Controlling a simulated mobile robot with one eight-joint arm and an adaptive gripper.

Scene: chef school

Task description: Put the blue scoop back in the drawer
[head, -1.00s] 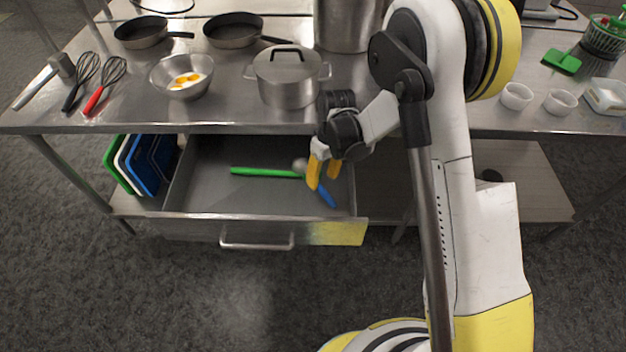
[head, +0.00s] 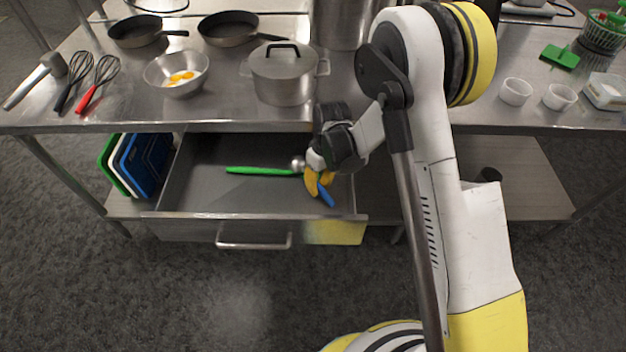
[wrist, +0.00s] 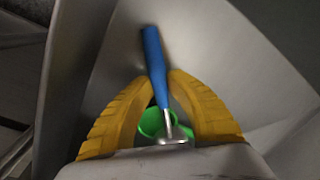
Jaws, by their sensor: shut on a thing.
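The blue scoop shows as a blue handle (head: 326,195) at the right side of the open drawer (head: 210,185). Its handle (wrist: 153,60) and metal neck also show in the wrist view. My gripper (head: 319,185) is down at the drawer, with its yellow fingers closed around the scoop. In the wrist view, my gripper (wrist: 161,90) has a finger on each side of the scoop near where handle meets metal. The scoop's bowl end is largely hidden there. From these views I cannot tell whether the scoop touches the drawer floor.
A green-handled utensil (head: 258,171) lies in the drawer, left of my gripper. The drawer's left part is clear. The counter above holds a lidded pot (head: 283,80), a bowl with yolks (head: 177,74), pans and whisks. Cutting boards (head: 140,163) stand left of the drawer.

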